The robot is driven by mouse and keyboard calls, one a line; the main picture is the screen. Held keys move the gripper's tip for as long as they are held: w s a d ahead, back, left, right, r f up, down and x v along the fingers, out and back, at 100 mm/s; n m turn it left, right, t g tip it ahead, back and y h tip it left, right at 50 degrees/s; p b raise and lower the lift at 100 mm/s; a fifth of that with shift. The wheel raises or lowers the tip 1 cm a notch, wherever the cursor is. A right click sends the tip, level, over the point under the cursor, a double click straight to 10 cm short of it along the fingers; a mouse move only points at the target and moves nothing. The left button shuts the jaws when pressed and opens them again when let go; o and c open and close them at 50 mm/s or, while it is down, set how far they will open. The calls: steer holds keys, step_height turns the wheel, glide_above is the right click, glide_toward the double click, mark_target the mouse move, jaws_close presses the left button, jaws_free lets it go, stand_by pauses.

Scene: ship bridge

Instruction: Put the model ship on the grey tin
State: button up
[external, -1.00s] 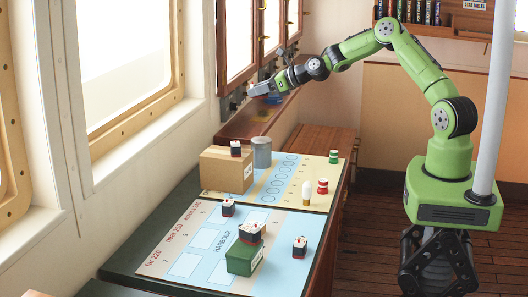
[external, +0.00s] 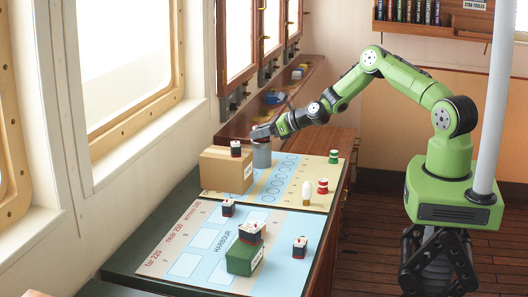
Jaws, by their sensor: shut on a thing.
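The grey tin (external: 262,155) stands upright on the chart table, just right of the cardboard box. My gripper (external: 262,132) is directly over the tin's top, shut on a small dark thing that looks like the model ship (external: 262,140). The fingers hide most of it, and I cannot tell whether it touches the tin. Other small dark ships with white tops stand on the cardboard box (external: 236,149), on the green box (external: 251,231), and on the harbour chart at its left (external: 228,207) and right (external: 300,246).
The cardboard box (external: 226,172) stands close beside the tin. A white-topped piece (external: 307,192), a red piece (external: 323,186) and a green piece (external: 333,157) stand on the chart's right side. A wall shelf (external: 290,97) with small items lies behind the tin.

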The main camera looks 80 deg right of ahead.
steer(key=shift+f, duration=0.1)
steer(key=o, duration=1)
